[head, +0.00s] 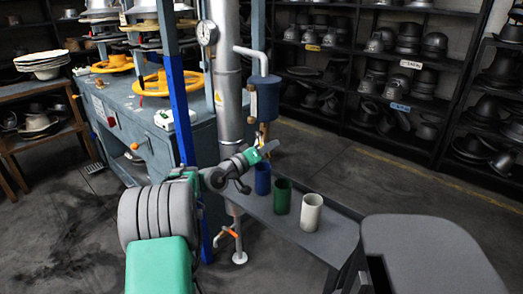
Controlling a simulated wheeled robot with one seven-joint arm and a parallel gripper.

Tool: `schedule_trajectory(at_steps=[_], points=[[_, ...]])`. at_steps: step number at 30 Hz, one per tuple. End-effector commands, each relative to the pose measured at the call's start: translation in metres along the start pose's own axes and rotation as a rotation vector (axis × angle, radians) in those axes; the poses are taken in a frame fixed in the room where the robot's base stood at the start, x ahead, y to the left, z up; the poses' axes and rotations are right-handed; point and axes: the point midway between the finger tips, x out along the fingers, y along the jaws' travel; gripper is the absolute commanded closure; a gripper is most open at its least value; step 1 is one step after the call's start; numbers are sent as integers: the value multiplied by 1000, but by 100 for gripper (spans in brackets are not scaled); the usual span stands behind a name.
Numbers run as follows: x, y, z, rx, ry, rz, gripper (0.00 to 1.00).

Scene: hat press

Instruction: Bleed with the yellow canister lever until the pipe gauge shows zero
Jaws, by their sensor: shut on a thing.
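The pipe gauge (207,33) is a round white dial on the large grey vertical pipe (229,85); its needle is too small to read. My gripper (267,150) is just under the canister, in front of the outlet. It is shut on what looks like the yellow lever, of which only a small yellow patch shows at the fingers. The rest of the lever is hidden, so its angle is unclear.
A blue cup (263,179), a green cup (282,197) and a white cup (311,212) stand on a grey bench (327,236) below my gripper. An orange-handled valve (228,231) is low by the pipe. The blue press post (180,110) stands left.

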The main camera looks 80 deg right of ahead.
Motion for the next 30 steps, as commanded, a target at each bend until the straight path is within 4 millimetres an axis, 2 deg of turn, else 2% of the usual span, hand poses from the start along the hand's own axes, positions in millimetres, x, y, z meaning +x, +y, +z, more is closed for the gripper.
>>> schedule_trajectory(at_steps=[9, 10, 18, 30], points=[[0, 0, 0, 1, 1, -1, 100], [0, 0, -1, 1, 1, -1, 83], [0, 0, 0, 1, 0, -1, 62], [-3, -2, -4, -10, 5, -7, 62]])
